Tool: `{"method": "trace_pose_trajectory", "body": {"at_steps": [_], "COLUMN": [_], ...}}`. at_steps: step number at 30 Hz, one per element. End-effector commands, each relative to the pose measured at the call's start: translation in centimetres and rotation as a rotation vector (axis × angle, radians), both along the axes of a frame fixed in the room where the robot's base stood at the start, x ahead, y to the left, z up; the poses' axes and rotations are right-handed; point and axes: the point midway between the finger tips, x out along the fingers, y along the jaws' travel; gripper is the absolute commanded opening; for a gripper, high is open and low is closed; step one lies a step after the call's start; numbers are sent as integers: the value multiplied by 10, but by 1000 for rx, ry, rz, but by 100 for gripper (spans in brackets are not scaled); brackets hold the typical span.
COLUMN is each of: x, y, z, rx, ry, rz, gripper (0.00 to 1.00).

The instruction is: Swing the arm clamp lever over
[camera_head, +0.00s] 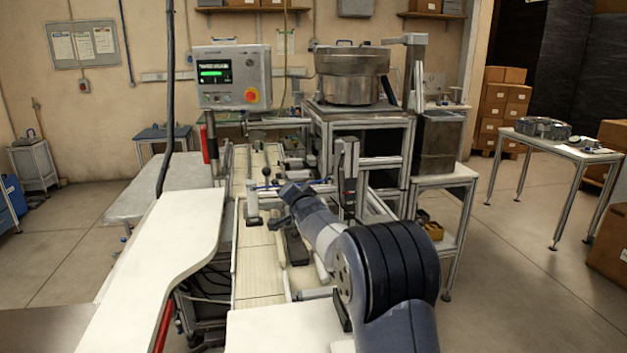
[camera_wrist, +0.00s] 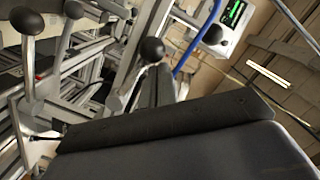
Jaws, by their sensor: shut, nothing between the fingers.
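Several levers with round black knobs show in the wrist view. One lever (camera_wrist: 152,50) has its knob at the top middle, one (camera_wrist: 28,55) stands at the left on a pale metal base, and one (camera_wrist: 68,30) leans between them. I cannot tell which is the arm clamp lever. In the head view a black-knobbed lever (camera_head: 266,172) stands over the work line, left of my wrist. Contact with a lever cannot be made out.
A control box (camera_head: 232,77) with a green screen hangs at the back left. A metal bowl feeder (camera_head: 352,78) stands on a frame behind the line. A white worktop (camera_head: 165,255) borders the left side. Metal posts and rails crowd the space around my gripper.

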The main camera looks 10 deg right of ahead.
Motion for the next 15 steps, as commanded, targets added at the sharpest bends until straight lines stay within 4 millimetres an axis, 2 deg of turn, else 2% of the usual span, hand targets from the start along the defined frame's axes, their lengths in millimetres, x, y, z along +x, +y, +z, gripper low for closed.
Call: {"method": "trace_pose_trajectory", "body": {"at_steps": [15], "x": [0], "y": [-2], "z": [-11], "rx": [3], "ry": [0], "rz": [0], "gripper": [0]}}
